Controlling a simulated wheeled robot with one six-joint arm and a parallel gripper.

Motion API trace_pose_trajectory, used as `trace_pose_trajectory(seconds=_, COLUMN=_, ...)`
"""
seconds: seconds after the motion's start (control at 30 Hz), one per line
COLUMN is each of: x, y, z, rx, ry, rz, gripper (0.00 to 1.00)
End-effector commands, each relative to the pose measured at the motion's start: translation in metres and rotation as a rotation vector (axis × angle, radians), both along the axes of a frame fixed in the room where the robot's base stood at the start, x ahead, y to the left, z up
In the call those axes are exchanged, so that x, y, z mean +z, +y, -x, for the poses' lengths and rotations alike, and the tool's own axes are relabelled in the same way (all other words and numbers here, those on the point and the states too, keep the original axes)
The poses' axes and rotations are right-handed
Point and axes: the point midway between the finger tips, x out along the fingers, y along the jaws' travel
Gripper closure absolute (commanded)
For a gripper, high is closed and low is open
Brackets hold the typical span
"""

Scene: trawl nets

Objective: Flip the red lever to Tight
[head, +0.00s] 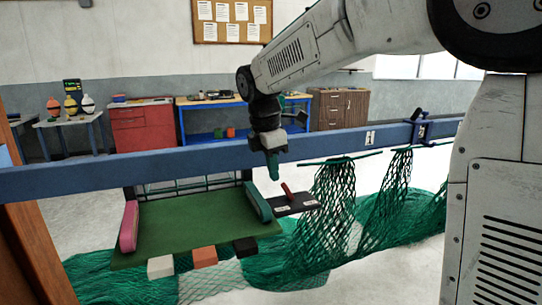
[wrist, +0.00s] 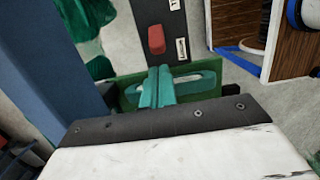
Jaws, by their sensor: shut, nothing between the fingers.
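The red lever (head: 287,191) stands up at a tilt from a dark plate (head: 300,205), its upper end leaning to the left in the head view. In the wrist view the red lever (wrist: 156,40) shows above the fingertips, on the dark plate (wrist: 148,14). Two small white labels sit on the plate; their words are too small to read. My gripper (head: 272,173) points down with its teal fingers together and empty, above and left of the lever, apart from it. In the wrist view my gripper (wrist: 158,74) also shows shut.
A green board (head: 195,228) with a pink handle (head: 128,226) and a green handle (head: 257,201) lies left of the plate. White, orange and black blocks line its front edge. Green nets (head: 345,220) hang at right.

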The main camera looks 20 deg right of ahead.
Motion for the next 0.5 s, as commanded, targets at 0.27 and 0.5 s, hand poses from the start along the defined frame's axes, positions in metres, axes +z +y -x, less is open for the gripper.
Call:
trace_pose_trajectory(seconds=0.27, x=-0.033, y=-0.005, z=0.000, rx=0.000, ry=0.002, rz=0.000, gripper=1.00)
trace_pose_trajectory(seconds=0.5, x=-0.037, y=-0.006, z=0.000, rx=0.000, ry=0.000, rz=0.000, gripper=1.00)
